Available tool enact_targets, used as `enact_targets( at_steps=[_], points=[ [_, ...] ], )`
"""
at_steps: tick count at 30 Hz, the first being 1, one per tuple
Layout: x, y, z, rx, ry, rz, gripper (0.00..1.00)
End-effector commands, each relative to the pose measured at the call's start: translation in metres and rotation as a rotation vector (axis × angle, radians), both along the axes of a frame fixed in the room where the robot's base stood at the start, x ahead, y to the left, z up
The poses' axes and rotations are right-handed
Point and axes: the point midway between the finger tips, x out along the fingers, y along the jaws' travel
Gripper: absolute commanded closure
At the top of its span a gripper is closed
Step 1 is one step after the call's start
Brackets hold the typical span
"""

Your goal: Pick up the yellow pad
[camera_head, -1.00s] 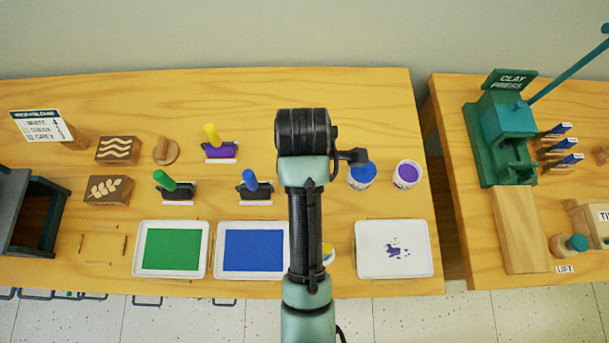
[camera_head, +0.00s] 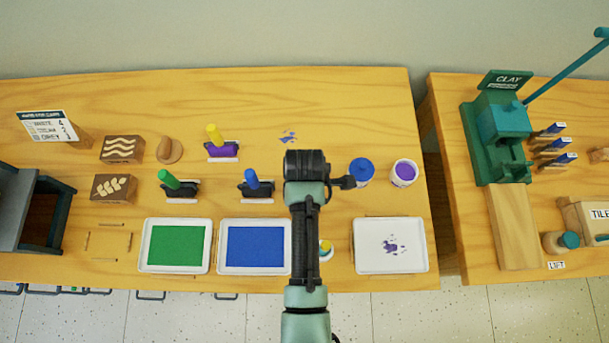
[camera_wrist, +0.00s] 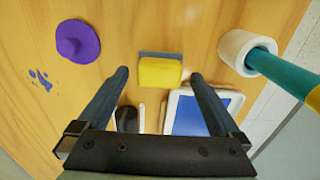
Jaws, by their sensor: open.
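The yellow pad (camera_wrist: 160,72) is a soft-edged yellow block with a grey strip along its far side. It lies on the wooden table in the wrist view. My gripper (camera_wrist: 159,77) is open, with one finger to the left and one to the right of the pad in that view. The fingertips look level with the pad's sides, but I cannot tell how high they are above it. In the head view my arm hides the pad.
A blue tray (camera_wrist: 188,117) is close to the right finger; it also shows in the head view (camera_head: 222,266). A white cup (camera_wrist: 234,50) with a teal and yellow handle is at upper right. A purple round object (camera_wrist: 78,41) is at upper left. A green tray (camera_head: 146,264) is further left.

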Motion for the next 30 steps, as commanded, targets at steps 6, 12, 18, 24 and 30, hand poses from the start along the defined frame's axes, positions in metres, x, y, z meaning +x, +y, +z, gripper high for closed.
enact_targets(
  at_steps=[6,12,18,24,30],
  points=[
    [-0.001,0.0,-0.021,0.0,0.001,0.0,0.0],
    [0.0,0.0,-0.022,0.001,-0.001,0.0,0.0],
    [0.0,0.0,-0.022,0.0,-0.001,0.0,0.29],
    [0.0,0.0,-0.022,0.0,-0.001,0.0,0.65],
    [0.0,0.0,-0.022,0.0,-0.001,0.0,0.79]
  ],
)
